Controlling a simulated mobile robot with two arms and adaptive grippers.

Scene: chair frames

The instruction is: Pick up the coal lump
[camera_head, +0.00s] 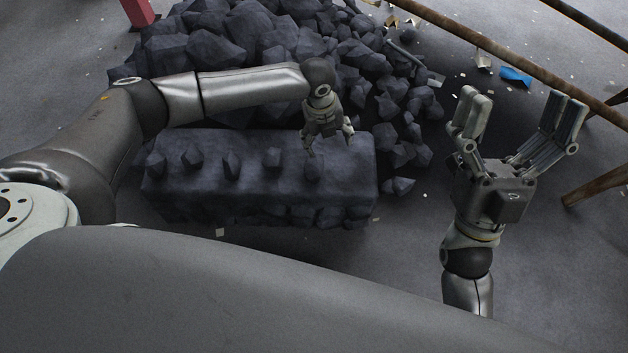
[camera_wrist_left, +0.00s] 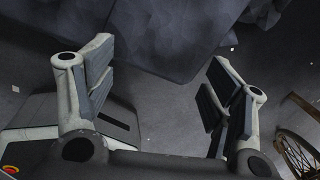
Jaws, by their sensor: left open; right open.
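Several small dark coal lumps stand in a row on top of a long dark coal-like block (camera_head: 345,190) in the head view. The rightmost coal lump (camera_head: 313,168) is just below my left gripper (camera_head: 329,145). My left gripper points down over the block's right part, open, with nothing seen held. In the left wrist view, its spread fingers (camera_wrist_left: 163,75) have a dark faceted surface (camera_wrist_left: 175,35) beyond them; I cannot make out a separate lump there. My right gripper (camera_head: 520,108) is open and empty, fingers up, right of the block and apart from it.
A large heap of coal (camera_head: 215,50) rises behind the block, with loose pieces spilling down its right side. Rusty poles (camera_head: 480,42) cross the upper right. A blue scrap (camera_head: 515,76) lies on the floor. The floor between block and right gripper is mostly clear.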

